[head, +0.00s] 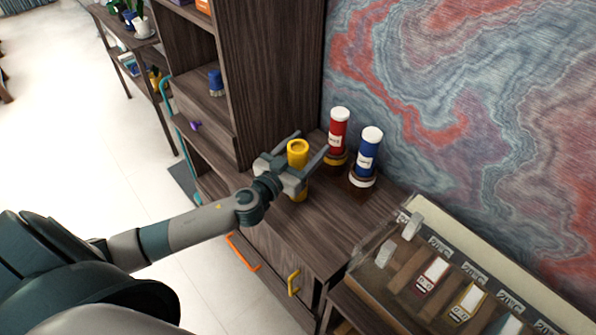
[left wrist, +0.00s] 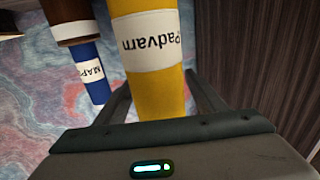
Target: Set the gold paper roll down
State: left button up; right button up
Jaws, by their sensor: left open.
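The gold paper roll (head: 298,151) stands upright on the dark wood desk top (head: 318,232), at the left end near the tall shelf. My left gripper (head: 306,146) is open, with one finger on each side of the roll. In the left wrist view the gold roll (left wrist: 158,75) shows a white label and stands between the spread fingers (left wrist: 160,95). Its lower end is partly hidden by the gripper in the head view. My right gripper is in neither view.
A red roll (head: 338,132) and a blue roll (head: 368,152) stand close by at the wall. A tall shelf (head: 280,80) rises at the left. A clear case with labelled compartments (head: 450,275) is at the lower right. The desk's front part is clear.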

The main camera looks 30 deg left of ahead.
pick_arm(q)
jog(key=shift+c, duration=0.6)
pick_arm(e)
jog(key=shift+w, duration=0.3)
pick_arm(q)
grip_shut()
jog(key=shift+r, duration=0.1)
